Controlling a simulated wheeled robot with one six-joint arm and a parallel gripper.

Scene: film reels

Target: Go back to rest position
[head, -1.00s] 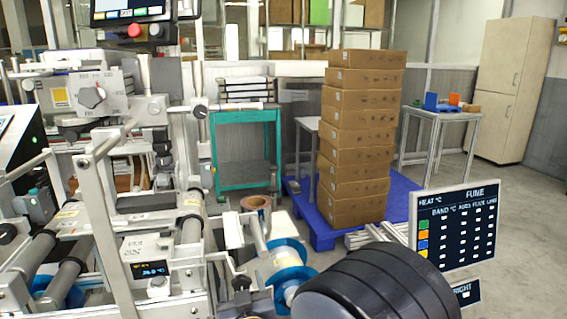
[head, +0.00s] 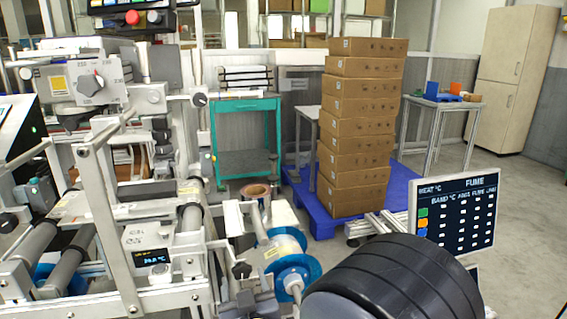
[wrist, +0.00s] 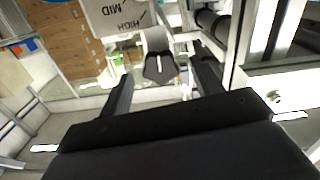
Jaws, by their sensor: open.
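My gripper (wrist: 163,82) shows in the wrist view with its two dark fingers spread apart. Nothing is clasped between them. A white and dark knob-like part (wrist: 159,66) appears beyond the gap between the fingers; I cannot tell its distance. A plate marked MID and HIGH (wrist: 117,14) lies above it in the picture. In the head view, the gripper is out of sight, and only a large black ribbed part, seemingly of my arm, fills the lower right. A reel with blue flanges (head: 290,268) sits on the machine's spindle, left of that part.
The white film machine (head: 150,235) with rollers and a dial (head: 89,85) fills the left. A screen panel (head: 455,216) stands at right. Stacked cartons (head: 358,130) rest on a blue pallet (head: 402,190) behind. A teal cart (head: 245,107) is further back. Open floor lies at right.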

